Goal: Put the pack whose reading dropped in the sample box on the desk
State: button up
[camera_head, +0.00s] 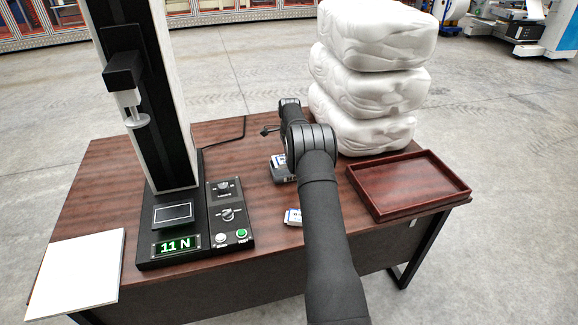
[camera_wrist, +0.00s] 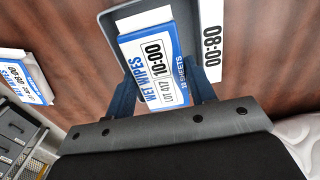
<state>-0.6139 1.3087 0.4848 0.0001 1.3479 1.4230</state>
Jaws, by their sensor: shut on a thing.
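In the wrist view my gripper (camera_wrist: 162,80) is shut on a white and blue wet wipes pack (camera_wrist: 155,48) marked 10:00 and LOT 417. A grey holder (camera_wrist: 108,22) shows around its far end. In the head view my arm hides most of the gripper. One pack (camera_head: 293,217) shows left of my arm. A brown open tray (camera_head: 448,200), likely the sample box, sits empty at the desk's right.
A tester (camera_head: 150,100) stands at the left of the wooden desk (camera_head: 110,190); its display (camera_head: 175,246) reads 11 N. A control box (camera_head: 228,205) is beside it. A white board (camera_head: 75,270) lies front left. White wrapped bundles (camera_head: 370,85) are stacked behind the tray.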

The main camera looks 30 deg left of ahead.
jog(key=shift+a+f, duration=0.15)
jog(key=shift+f, duration=1.9)
jog(key=shift+f, duration=0.15)
jog(key=o, duration=0.8)
notch_tip(320, 180, up, 12)
jog(key=shift+r, duration=0.15)
